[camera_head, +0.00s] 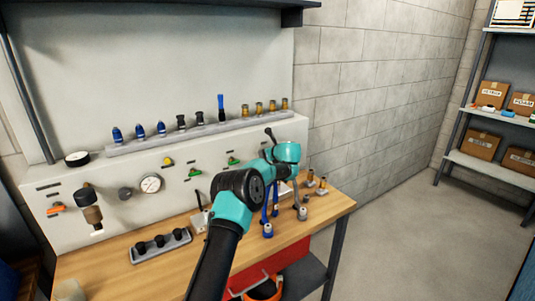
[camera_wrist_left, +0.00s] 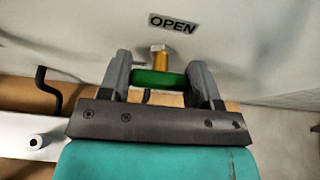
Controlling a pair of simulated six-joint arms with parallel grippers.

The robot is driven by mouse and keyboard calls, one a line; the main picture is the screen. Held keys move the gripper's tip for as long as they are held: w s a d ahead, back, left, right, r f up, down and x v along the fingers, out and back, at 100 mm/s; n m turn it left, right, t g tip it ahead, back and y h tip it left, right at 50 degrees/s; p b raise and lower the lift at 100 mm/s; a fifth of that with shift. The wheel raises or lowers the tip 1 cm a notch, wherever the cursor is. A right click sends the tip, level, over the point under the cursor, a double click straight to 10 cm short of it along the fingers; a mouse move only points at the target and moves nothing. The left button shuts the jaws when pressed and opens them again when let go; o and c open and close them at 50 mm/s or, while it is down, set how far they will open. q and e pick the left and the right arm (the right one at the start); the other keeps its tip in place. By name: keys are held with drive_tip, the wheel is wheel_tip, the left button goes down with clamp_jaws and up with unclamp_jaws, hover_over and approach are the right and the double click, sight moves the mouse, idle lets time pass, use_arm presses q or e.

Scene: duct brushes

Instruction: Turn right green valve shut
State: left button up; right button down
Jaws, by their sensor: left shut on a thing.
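My left gripper (camera_wrist_left: 160,74) is shut on a green valve handle (camera_wrist_left: 152,80) in the left wrist view, with one grey finger at each end of the handle. The handle lies crosswise on a brass stem (camera_wrist_left: 160,58) coming out of the pale panel. An "OPEN" label (camera_wrist_left: 173,23) is on the panel above it. In the head view my teal wrist hides this valve. Two other green valves (camera_head: 194,172) (camera_head: 233,160) show to its left on the panel. My right gripper is not in view.
A rail (camera_head: 200,132) with blue, black and brass fittings runs along the panel top. A round gauge (camera_head: 150,183) and a yellow valve (camera_head: 168,162) are to the left. A holder with black knobs (camera_head: 161,246) stands on the wooden bench (camera_head: 105,265). Brass pieces stand right of my wrist.

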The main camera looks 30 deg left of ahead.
use_arm(q)
drive_tip(key=shift+m, duration=0.3)
drive_tip(key=o, duration=0.9)
drive_tip(key=v, duration=1.7)
drive_tip(key=shift+w+d+r, duration=0.15)
drive_tip(key=shift+d+r, duration=0.05)
drive_tip(key=shift+d, duration=0.05)
